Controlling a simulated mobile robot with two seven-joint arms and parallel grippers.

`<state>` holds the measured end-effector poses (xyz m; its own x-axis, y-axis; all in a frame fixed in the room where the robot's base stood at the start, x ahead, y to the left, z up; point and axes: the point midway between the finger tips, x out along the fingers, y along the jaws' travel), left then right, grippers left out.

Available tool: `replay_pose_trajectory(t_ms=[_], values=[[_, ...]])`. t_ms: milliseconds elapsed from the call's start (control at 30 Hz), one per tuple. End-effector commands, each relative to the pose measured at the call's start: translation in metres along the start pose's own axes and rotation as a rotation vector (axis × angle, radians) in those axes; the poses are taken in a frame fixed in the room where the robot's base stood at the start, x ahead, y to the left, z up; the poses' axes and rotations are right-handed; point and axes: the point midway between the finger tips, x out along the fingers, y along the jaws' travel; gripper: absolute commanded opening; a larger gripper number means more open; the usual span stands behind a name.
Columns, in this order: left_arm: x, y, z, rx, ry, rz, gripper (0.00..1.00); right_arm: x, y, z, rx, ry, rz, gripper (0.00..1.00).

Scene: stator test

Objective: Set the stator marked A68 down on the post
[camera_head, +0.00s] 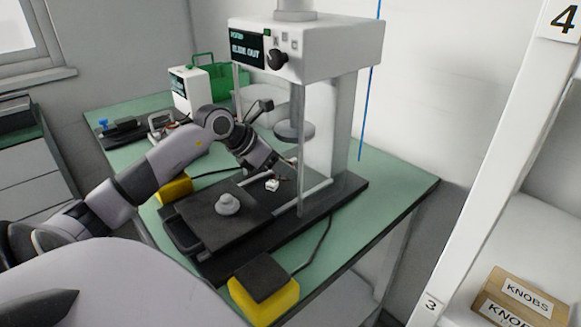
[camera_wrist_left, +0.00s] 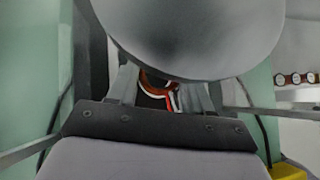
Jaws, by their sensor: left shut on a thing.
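The stator (camera_wrist_left: 158,82) shows in the left wrist view as a coppery ring with red and white wires, mostly hidden. My left gripper (camera_wrist_left: 160,96) is shut on it. In the head view my left gripper (camera_head: 284,165) is inside the test machine, below its round grey press disc (camera_head: 294,134). A small white piece (camera_head: 271,185) shows just below the gripper; I cannot read any mark on it. A pale stepped round post (camera_head: 228,204) stands on the black slide plate (camera_head: 205,225), in front of and left of the gripper, with nothing on it. My right gripper is not in view.
The machine head (camera_head: 330,50) reads "SLIDE OUT". Its clear guard and upright rods stand close to the gripper. A yellow box with a black top (camera_head: 265,288) is at the front, another yellow block (camera_head: 175,188) at left. A green crate (camera_head: 216,82) stands behind.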

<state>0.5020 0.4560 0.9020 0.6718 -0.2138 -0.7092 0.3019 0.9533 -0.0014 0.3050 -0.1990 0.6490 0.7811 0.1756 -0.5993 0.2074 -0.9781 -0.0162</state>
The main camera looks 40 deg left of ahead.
Motion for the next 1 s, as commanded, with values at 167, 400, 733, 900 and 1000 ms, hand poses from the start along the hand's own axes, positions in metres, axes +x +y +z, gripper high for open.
replay_pose_trajectory(t_ms=[167,400,733,900,1000], values=[[0.014,-0.001,0.008,0.001,-0.004,-0.002,0.1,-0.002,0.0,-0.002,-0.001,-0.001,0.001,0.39],[0.034,-0.001,0.006,0.002,-0.002,0.0,0.1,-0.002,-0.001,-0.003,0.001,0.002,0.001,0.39],[0.037,-0.001,0.002,0.002,-0.001,0.0,0.1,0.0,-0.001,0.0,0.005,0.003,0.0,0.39],[0.036,-0.001,0.003,0.002,0.001,-0.001,0.76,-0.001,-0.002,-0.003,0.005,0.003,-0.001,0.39],[0.036,-0.001,0.003,0.002,0.001,-0.001,0.76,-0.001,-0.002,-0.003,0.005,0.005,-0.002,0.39]])
